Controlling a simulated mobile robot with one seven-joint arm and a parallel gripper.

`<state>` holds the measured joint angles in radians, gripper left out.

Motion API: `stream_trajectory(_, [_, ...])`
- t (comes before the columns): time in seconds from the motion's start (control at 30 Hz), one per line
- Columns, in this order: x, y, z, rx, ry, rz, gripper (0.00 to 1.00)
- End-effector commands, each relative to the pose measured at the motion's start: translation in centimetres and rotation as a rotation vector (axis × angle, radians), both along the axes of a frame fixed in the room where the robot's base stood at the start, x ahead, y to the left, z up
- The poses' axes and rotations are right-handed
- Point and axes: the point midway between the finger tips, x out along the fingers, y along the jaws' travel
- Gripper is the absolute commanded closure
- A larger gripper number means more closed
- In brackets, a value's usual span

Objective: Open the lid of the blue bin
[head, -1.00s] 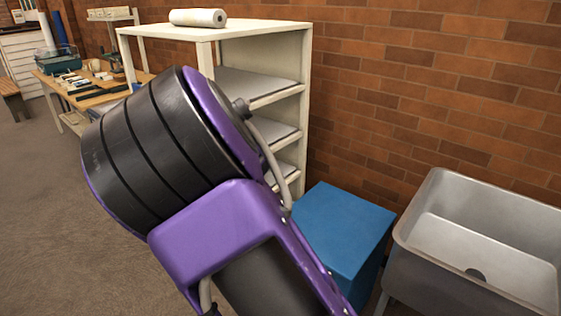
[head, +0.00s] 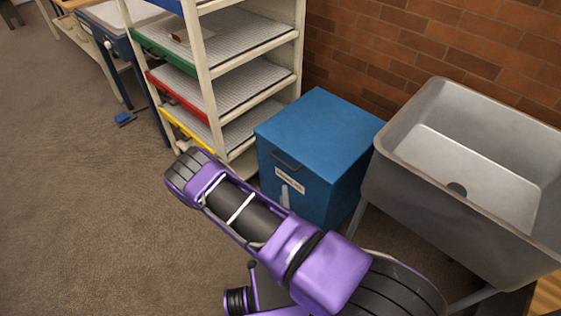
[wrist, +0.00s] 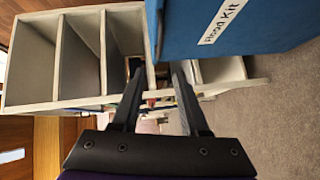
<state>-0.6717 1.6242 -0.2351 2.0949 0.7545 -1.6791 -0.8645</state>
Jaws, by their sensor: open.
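The blue bin (head: 318,125) stands on the floor between the shelf rack and the sink. Its flat lid is closed, and a dark handle (head: 286,160) sits high on its front above a white label (head: 289,181). The purple and black arm crosses in front of its lower part. In the wrist view the bin (wrist: 240,25) fills the upper right, with its label reading "Flood Kit" (wrist: 222,20). My gripper (wrist: 155,72) is open and empty, its fingers beside and below the bin's edge in that picture. I cannot make out the fingers in the head view.
A metal sink (head: 480,165) stands close to the bin's right side. A cream shelf rack (head: 208,80) with coloured shelf edges stands to its left. A brick wall (head: 370,50) is behind. The carpet (head: 90,220) at left is mostly clear.

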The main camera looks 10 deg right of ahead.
Motion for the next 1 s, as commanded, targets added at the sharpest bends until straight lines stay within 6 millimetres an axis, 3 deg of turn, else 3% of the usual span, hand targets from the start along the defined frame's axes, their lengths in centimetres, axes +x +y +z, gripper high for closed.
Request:
stream_trajectory(0.7, [14.0,-2.1,-1.9,0.003,-0.005,0.001,0.56])
stream_trajectory(1.0, [16.6,-2.4,-2.2,0.002,-0.003,0.001,0.56])
